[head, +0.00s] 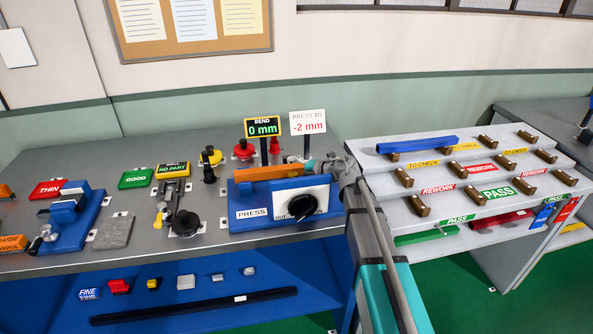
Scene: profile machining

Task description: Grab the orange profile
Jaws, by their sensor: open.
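The orange profile (270,173) lies roughly level across the blue press fixture (243,193), under the sign reading "BEND 0 mm". My gripper (318,166) is at the right end of the orange profile, at about its height. It is open. The fingertips are small and partly hidden by my wrist, so I cannot tell whether they are around the profile's end or just beside it.
A sign reading "PRESS TO -2 mm" (308,122) and red knobs (244,149) stand behind the fixture. A black dial (302,206) is on its front. To the right, a stepped rack (450,178) holds a blue profile (417,145). A blue vise (70,222) stands left.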

